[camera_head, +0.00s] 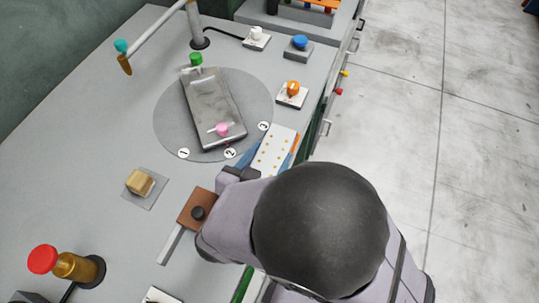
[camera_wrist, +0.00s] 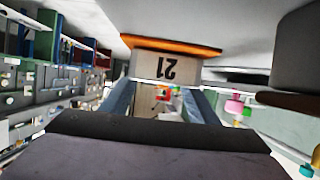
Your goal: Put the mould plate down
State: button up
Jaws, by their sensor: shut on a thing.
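A white plate with several gold dots and an orange edge, which I take as the mould plate (camera_head: 277,148), is beside the round disc (camera_head: 170,128) near the bench's right edge. My gripper (camera_head: 268,157) is shut on it, with blue fingers at its sides. In the wrist view the plate (camera_wrist: 170,66) shows an upside-down "21" and an orange strip between my fingers (camera_wrist: 160,98). My arm hides the plate's near end. I cannot tell its height above the bench.
A grey rectangular mould (camera_head: 211,100) with a pink knob lies on the disc. An orange button (camera_head: 292,89) and a blue button (camera_head: 299,44) stand along the right edge. A tan block (camera_head: 140,182) and a red-topped brass post (camera_head: 72,264) stand left. The left bench is mostly bare.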

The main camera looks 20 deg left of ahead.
dwell(0.3)
jog(key=o, duration=1.5)
jog(key=shift+f, duration=0.1)
jog(key=shift+r, duration=0.2)
jog(key=shift+v, duration=3.75)
